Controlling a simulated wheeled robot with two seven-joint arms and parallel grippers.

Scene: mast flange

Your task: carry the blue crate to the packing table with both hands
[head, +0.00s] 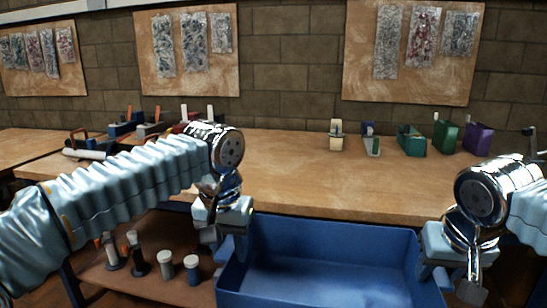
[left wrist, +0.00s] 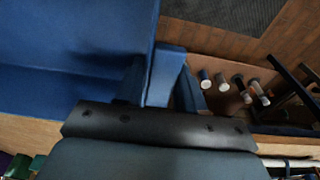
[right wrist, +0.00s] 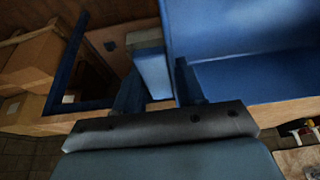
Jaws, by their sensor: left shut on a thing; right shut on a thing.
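The blue crate (head: 320,255) is at the bottom of the head view, in front of the packing table (head: 300,180). Its inside looks empty where it shows; its near side is cut off. My left gripper (head: 230,228) is shut on the crate's left side wall. My right gripper (head: 436,262) is shut on its right side wall. In the left wrist view the crate (left wrist: 60,60) fills the left, with the gripper fingers (left wrist: 160,85) at its wall. In the right wrist view the crate (right wrist: 240,40) fills the right, with the fingers (right wrist: 160,85) at its wall.
The table's middle is clear. Several small items, including a green one (head: 447,137) and a purple one (head: 479,139), stand along its back right. Tools and bins (head: 125,125) lie at the back left. Several cylinders (head: 166,262) stand on the lower shelf.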

